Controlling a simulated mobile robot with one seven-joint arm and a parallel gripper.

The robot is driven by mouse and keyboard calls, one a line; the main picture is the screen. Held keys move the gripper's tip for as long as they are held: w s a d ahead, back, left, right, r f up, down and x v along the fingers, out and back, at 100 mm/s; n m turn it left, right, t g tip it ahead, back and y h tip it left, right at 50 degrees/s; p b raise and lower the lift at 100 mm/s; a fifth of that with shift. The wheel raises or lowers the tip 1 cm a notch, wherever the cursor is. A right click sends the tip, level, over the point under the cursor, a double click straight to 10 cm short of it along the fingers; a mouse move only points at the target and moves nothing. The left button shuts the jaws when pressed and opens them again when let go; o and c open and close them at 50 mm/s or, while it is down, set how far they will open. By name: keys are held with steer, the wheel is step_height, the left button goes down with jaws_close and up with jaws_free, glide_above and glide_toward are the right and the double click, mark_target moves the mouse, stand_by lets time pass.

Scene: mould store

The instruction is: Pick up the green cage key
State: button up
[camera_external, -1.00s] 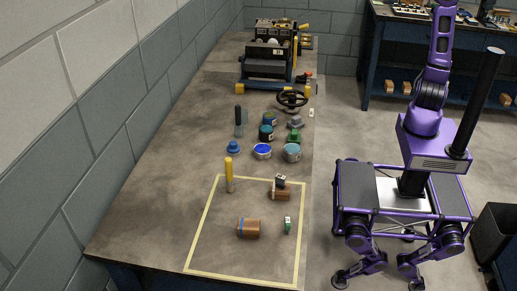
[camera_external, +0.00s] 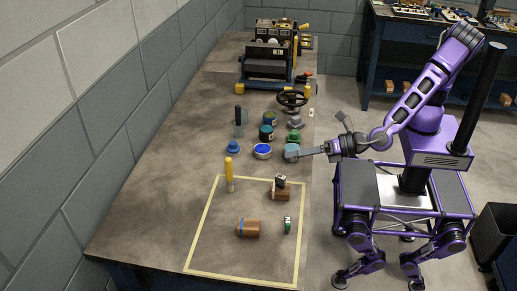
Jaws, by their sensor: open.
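Two small green things show, and at this size I cannot tell which is the cage key. One is a small green and white upright piece (camera_external: 287,225) inside the yellow-taped area near the table's right edge. The other is a green, knob-like piece (camera_external: 293,136) among the cans further back. My gripper (camera_external: 321,135) is open and empty at the table's right edge. One finger reaches left in front of the grey-blue can (camera_external: 290,148) and the other points up. It is close to the knob-like piece and well behind the taped area.
A yellow-handled tool (camera_external: 229,170) stands at the taped corner. Brown wooden pieces (camera_external: 249,229) lie inside the tape. A blue-topped can (camera_external: 262,151), dark cans (camera_external: 266,133) and a black handwheel (camera_external: 292,98) stand further back. The left of the table (camera_external: 165,180) is clear.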

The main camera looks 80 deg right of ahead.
steer(key=s+a+f+n+y, duration=0.2)
steer(key=s+f+n, duration=0.7)
steer(key=s+f, duration=0.65)
glide_toward(287, 223)
steer(key=shift+n+g, duration=0.3)
steer(key=shift+n, duration=0.1)
steer(key=w, duration=0.1)
steer(key=w+d+f, duration=0.1)
steer(key=w+f, duration=0.1)
steer(key=w, duration=0.1)
steer(key=shift+d+f, duration=0.25)
steer(key=shift+a+b+x, duration=0.2)
steer(key=shift+b+x, duration=0.05)
steer(key=shift+x, duration=1.25)
steer(key=shift+a+b+x, duration=0.15)
steer(key=shift+b+x, duration=0.05)
steer(key=shift+x, duration=1.25)
steer(key=shift+s, duration=0.1)
jaws_close()
